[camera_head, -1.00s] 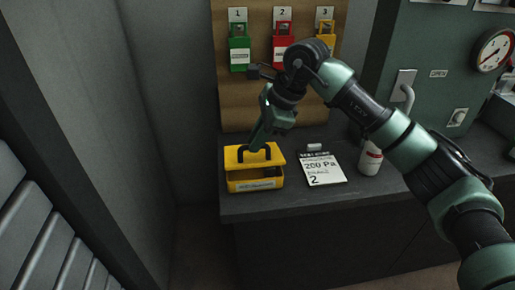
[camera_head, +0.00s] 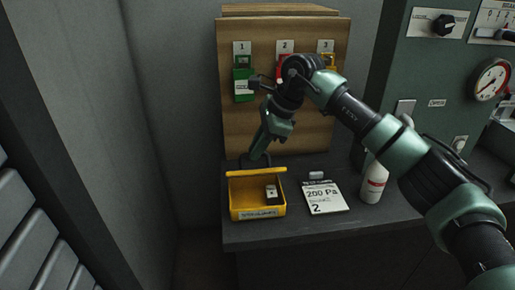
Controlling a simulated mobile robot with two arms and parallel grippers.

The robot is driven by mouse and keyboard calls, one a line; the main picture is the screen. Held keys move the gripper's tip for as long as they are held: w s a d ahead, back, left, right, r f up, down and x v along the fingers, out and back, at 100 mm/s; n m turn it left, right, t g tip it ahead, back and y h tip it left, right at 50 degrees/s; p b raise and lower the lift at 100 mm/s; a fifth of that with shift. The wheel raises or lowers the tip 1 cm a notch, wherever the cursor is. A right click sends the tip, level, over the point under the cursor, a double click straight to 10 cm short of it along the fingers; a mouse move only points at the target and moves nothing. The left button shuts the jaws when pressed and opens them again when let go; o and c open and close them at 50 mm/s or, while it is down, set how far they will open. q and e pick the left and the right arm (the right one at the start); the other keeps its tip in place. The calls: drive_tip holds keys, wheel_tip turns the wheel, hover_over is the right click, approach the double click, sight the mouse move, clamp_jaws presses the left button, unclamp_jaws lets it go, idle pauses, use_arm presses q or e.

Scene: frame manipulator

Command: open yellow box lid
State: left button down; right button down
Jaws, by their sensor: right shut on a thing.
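The yellow box (camera_head: 258,212) stands on the dark counter, left of the middle of the view. Its lid (camera_head: 256,173) is swung up and back, seen nearly edge-on along the box's rear side. A small black item with a light face (camera_head: 271,193) lies inside, toward the right. My right gripper (camera_head: 257,157) points down behind the raised lid, shut on the dark lid handle (camera_head: 246,160); the fingertips are partly hidden by the lid. My left gripper is not in view.
A paper card (camera_head: 324,197) and a white bottle (camera_head: 374,184) stand right of the box. A wooden board (camera_head: 270,125) with coloured padlocks is behind. A green panel with a gauge (camera_head: 491,79) is at the right. The counter (camera_head: 320,228) is bare in front.

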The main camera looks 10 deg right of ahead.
drive_tip(key=shift+f, duration=0.4)
drive_tip(key=c, duration=1.5)
unclamp_jaws()
drive_tip(key=shift+o, duration=0.2)
drive_tip(key=shift+w+f, duration=0.1)
drive_tip(key=shift+w, duration=0.25)
drive_tip(key=shift+s+r, duration=0.15)
drive_tip(key=shift+r, duration=0.1)
drive_tip(key=b+v, duration=0.1)
drive_tip(key=v, duration=0.6)
drive_tip(key=shift+d+r, duration=0.15)
drive_tip(key=shift+d, duration=0.1)
